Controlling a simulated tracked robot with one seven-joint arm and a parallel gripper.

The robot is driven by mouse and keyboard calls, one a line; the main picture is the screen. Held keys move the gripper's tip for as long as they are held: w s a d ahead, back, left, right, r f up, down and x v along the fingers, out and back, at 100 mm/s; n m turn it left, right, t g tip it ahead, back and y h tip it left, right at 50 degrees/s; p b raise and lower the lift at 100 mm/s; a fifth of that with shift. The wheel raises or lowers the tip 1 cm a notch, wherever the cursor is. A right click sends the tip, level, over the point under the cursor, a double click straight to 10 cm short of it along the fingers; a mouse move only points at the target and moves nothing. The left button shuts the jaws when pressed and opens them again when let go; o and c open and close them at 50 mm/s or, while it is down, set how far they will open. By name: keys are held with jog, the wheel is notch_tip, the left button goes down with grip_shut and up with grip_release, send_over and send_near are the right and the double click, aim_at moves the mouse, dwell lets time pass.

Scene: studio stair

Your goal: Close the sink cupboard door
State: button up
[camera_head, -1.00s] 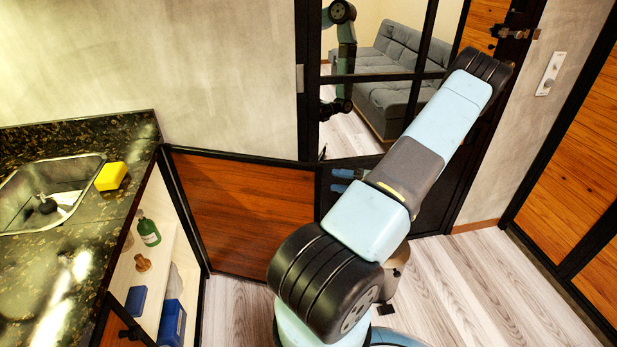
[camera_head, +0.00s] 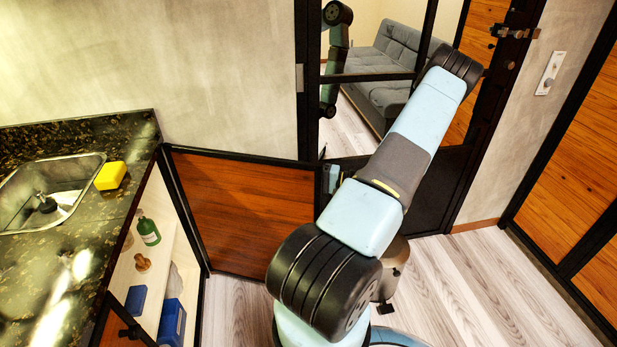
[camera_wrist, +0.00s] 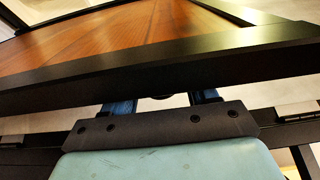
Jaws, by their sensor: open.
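The sink cupboard door (camera_head: 245,210), a wood panel in a black frame, stands wide open in the head view, swung out from the counter's end. In the wrist view the door panel (camera_wrist: 130,35) and its black frame edge fill the upper part. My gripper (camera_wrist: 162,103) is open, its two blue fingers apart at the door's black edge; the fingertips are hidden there. In the head view my gripper (camera_head: 331,178) shows only partly, beside the door's free edge, mostly behind my arm. Whether it touches the door I cannot tell.
The dark stone counter (camera_head: 110,235) holds a sink (camera_head: 45,190) and a yellow sponge (camera_head: 111,176). The open cupboard holds a green bottle (camera_head: 148,232) and blue boxes (camera_head: 172,322). A black-framed glass door stands behind my arm. Wood floor (camera_head: 470,290) is clear at right.

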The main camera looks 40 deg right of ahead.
jog(key=shift+s, duration=0.1)
grip_shut()
dwell(0.3)
jog(key=shift+f, duration=0.1)
